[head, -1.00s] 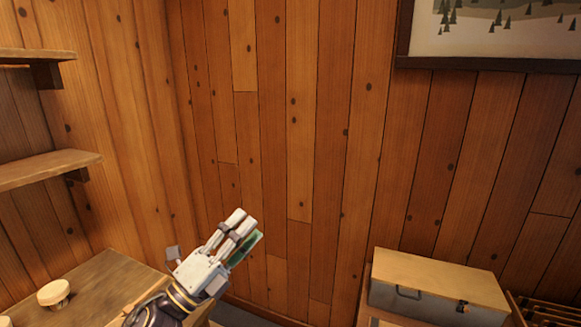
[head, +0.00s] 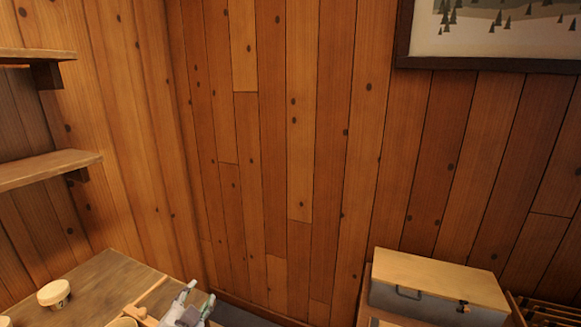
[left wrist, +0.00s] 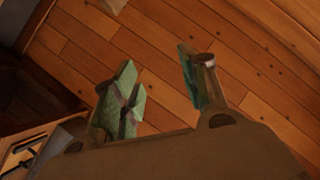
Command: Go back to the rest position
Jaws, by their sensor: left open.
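My left gripper (head: 186,304) shows only in part at the bottom of the head view, in front of the wooden table's right end. In the left wrist view its two green-padded fingers (left wrist: 160,90) stand wide apart with nothing between them. Behind them is a plank surface. My right gripper is in neither view.
A wooden table (head: 100,285) at the lower left bears a round wooden spool or lidded pot (head: 54,294). Shelves (head: 45,168) are on the left wall. A grey case with a tan lid (head: 435,285) stands at the lower right. A framed picture (head: 490,35) hangs above.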

